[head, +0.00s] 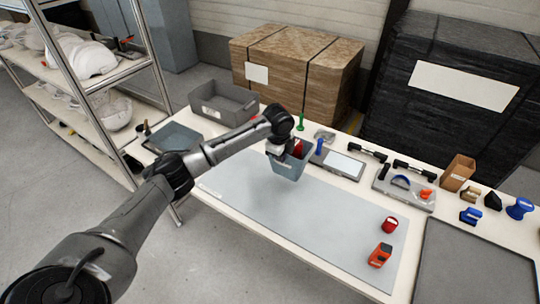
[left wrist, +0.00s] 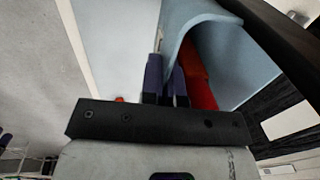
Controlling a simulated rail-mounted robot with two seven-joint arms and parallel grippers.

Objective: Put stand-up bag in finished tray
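My left gripper (head: 284,149) is above the grey-blue mat, shut on the rim of an open-topped light blue bag (head: 287,168), which looks like the stand-up bag. The bag hangs upright over the mat's far part, with something red inside. In the left wrist view the dark fingers (left wrist: 166,85) are close together at the wall of the light blue bag (left wrist: 232,50). No label for the finished tray is readable. Candidates are a grey bin (head: 212,112) at the far left of the table, a shallow blue-grey tray (head: 172,139) nearer left and a dark tray (head: 470,268) at right. My right gripper is not in view.
The mat (head: 330,222) is mostly clear, with a red item (head: 389,225) and an orange tool (head: 380,255) at its right end. Tools, a grey case (head: 402,190) and a brown box (head: 457,172) line the back edge. A shelf with helmet shells (head: 85,60) stands left.

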